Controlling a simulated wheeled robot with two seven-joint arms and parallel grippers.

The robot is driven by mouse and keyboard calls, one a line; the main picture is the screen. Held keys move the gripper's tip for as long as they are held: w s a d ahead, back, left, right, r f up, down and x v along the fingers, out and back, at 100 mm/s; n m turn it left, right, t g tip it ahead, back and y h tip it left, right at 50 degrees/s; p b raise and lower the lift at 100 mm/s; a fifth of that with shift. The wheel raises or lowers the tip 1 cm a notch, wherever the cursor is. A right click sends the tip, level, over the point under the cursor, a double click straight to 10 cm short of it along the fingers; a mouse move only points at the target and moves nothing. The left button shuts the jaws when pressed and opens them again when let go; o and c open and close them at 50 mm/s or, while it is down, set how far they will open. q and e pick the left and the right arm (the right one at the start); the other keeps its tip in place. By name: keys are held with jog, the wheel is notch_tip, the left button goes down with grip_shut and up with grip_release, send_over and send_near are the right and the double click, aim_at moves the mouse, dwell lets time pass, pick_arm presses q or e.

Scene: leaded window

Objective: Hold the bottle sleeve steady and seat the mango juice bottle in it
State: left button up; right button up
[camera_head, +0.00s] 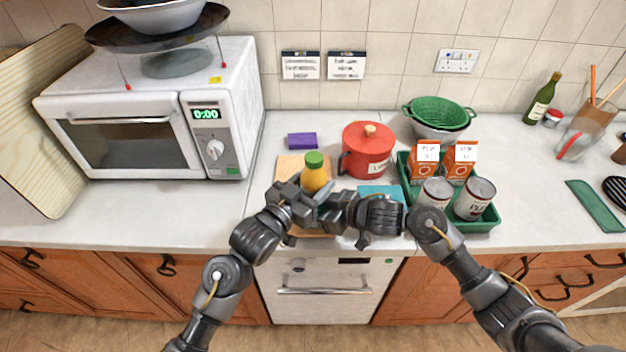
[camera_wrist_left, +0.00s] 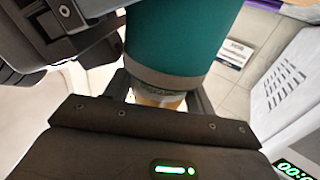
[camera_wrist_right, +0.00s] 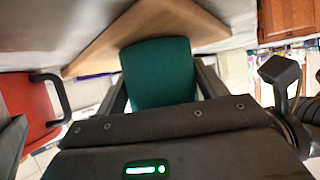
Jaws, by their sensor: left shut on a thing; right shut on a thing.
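The mango juice bottle (camera_head: 316,177), orange with a green cap, stands upright above the wooden board. My left gripper (camera_head: 311,199) is shut on it; in the left wrist view a small orange and whitish part of the bottle (camera_wrist_left: 157,99) shows between the fingers. The teal bottle sleeve (camera_wrist_right: 158,75) is between the fingers of my right gripper (camera_head: 331,204), which is shut on it. In the left wrist view the sleeve (camera_wrist_left: 180,38) has a grey band at its rim, right against the bottle. My grippers mostly hide the sleeve in the head view; the bottle's depth inside it cannot be told.
The wooden board (camera_head: 289,166) lies under the grippers. A red pot (camera_head: 367,150) stands close behind right, and a green tray (camera_head: 483,224) with cans and cartons is at the right. A teal flat item (camera_head: 382,192) lies between. A microwave (camera_head: 150,115) stands left; the counter before it is clear.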

pick_arm(q)
jog(key=shift+f, duration=0.2)
jog(key=o, duration=1.2)
jog(key=shift+f, duration=0.1)
jog(key=shift+o, duration=0.2)
jog(key=shift+r, duration=0.2)
jog(key=r+v, duration=0.1)
jog(key=v, duration=1.1)
pick_arm(e)
jog(key=o, duration=0.8)
